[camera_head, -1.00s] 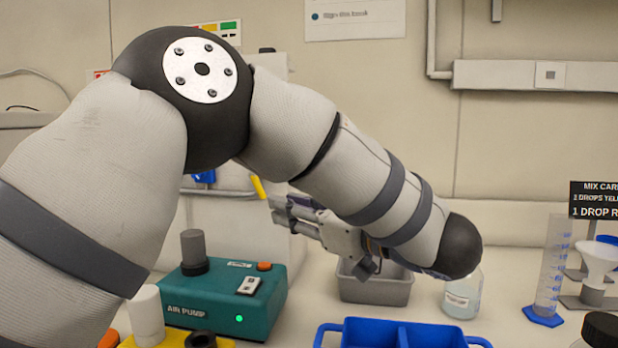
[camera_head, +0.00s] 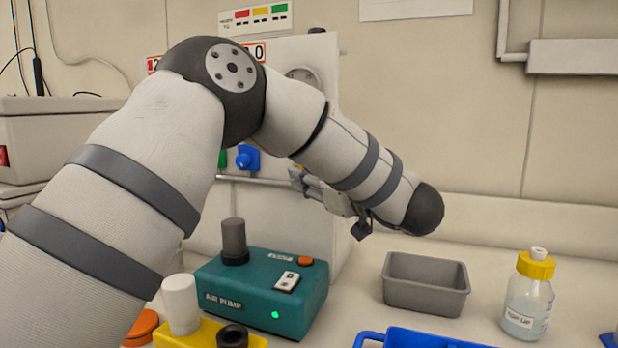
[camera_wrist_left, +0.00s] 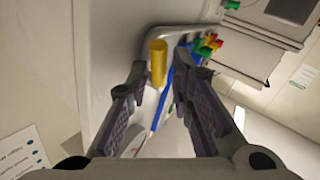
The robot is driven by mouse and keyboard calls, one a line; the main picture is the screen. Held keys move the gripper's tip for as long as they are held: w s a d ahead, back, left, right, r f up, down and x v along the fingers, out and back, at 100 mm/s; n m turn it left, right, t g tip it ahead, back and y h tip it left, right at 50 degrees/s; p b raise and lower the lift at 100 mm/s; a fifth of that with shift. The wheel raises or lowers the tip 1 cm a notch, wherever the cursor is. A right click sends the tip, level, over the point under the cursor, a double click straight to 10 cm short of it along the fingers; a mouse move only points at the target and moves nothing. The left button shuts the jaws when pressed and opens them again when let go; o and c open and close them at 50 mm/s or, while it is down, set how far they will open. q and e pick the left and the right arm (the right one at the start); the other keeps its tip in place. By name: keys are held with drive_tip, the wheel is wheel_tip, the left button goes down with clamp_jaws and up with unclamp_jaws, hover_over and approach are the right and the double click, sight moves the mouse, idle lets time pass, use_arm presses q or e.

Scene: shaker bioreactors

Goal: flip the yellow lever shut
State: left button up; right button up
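The yellow lever (camera_wrist_left: 158,62) shows in the left wrist view as a short yellow bar on the pale panel. It appears in line with the gap between my left gripper's fingertips (camera_wrist_left: 160,72), nearer the left finger. I cannot tell whether either finger touches it. My left gripper is open, with nothing held between its fingers. In the head view, the left gripper (camera_head: 297,180) is in front of the white cabinet (camera_head: 310,105), and the lever is almost wholly hidden behind the gripper and arm. My right gripper is in neither view.
A blue knob (camera_head: 247,158) is on the cabinet front, above a metal rail (camera_head: 240,180). Below stand a teal air pump (camera_head: 262,292), a grey bin (camera_head: 426,284) and a yellow-capped bottle (camera_head: 527,298). A blue tray (camera_head: 415,339) is at the front.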

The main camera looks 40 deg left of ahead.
use_arm(q)
drive_tip(key=shift+c, duration=0.6)
clamp_jaws()
drive_tip(key=shift+h, duration=0.3)
drive_tip(key=shift+r+n+t+h, duration=0.1)
drive_tip(key=shift+r+n+h, duration=0.6)
drive_tip(key=shift+h, duration=1.05)
drive_tip(key=shift+r+n+t+h, duration=0.1)
drive_tip(key=shift+r+n+h, duration=0.6)
drive_tip(key=shift+h, duration=1)
drive_tip(key=shift+r+n+t+h, duration=0.1)
drive_tip(key=shift+r+n+h, duration=0.35)
drive_tip(key=shift+n+h, duration=0.9)
drive_tip(key=shift+m+h, duration=0.35)
drive_tip(key=shift+h, duration=0.25)
